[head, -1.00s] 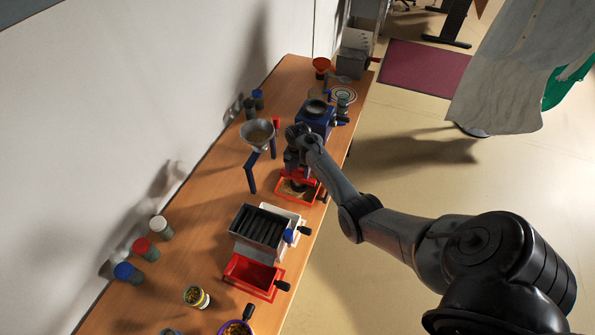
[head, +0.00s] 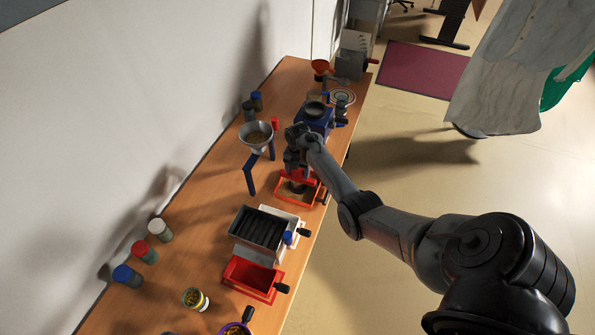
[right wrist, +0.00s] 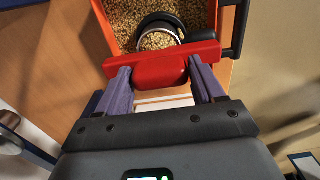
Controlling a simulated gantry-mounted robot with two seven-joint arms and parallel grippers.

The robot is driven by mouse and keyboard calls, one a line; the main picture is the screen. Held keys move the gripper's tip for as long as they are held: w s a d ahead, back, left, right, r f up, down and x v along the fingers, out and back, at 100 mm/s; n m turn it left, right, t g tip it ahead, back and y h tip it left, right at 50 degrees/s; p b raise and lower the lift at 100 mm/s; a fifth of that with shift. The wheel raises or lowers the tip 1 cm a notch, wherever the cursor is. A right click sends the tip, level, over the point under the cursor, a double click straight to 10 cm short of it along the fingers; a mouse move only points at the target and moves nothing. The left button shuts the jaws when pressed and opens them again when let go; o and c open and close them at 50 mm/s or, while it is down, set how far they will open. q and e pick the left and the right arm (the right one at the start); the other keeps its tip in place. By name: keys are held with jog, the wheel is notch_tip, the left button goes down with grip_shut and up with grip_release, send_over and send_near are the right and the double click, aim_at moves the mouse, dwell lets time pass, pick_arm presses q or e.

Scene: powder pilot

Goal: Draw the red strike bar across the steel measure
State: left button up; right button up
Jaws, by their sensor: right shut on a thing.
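My right gripper (right wrist: 163,80) is shut on the red strike bar (right wrist: 160,65), which lies crosswise between its fingers in the right wrist view. The steel measure (right wrist: 158,40) is a round cup heaped with grain, right beside the bar's far edge. The bar covers part of its near side, and I cannot tell if they touch. The measure sits in an orange-red tray (right wrist: 198,12) strewn with grain. In the head view the right gripper (head: 297,165) is above this tray (head: 318,201) and hides most of the measure. My left gripper is not in view.
A funnel on a blue stand (head: 255,136) is left of the right gripper. A blue machine (head: 315,120) stands behind it. Several capped jars (head: 160,229) line the wall side.

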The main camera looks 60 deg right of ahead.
jog(key=shift+d+f, duration=0.15)
jog(key=shift+d, duration=0.1)
jog(key=shift+w+d, duration=0.1)
jog(key=shift+d, duration=0.15)
dwell(0.5)
jog(key=shift+d, duration=0.2)
dwell(0.3)
jog(key=shift+d, duration=0.25)
jog(key=shift+w+d+b, duration=0.1)
jog(key=shift+d+b, duration=0.05)
jog(key=shift+b, duration=0.2)
jog(key=shift+d, duration=0.25)
dwell(0.3)
dwell(0.4)
dwell(0.6)
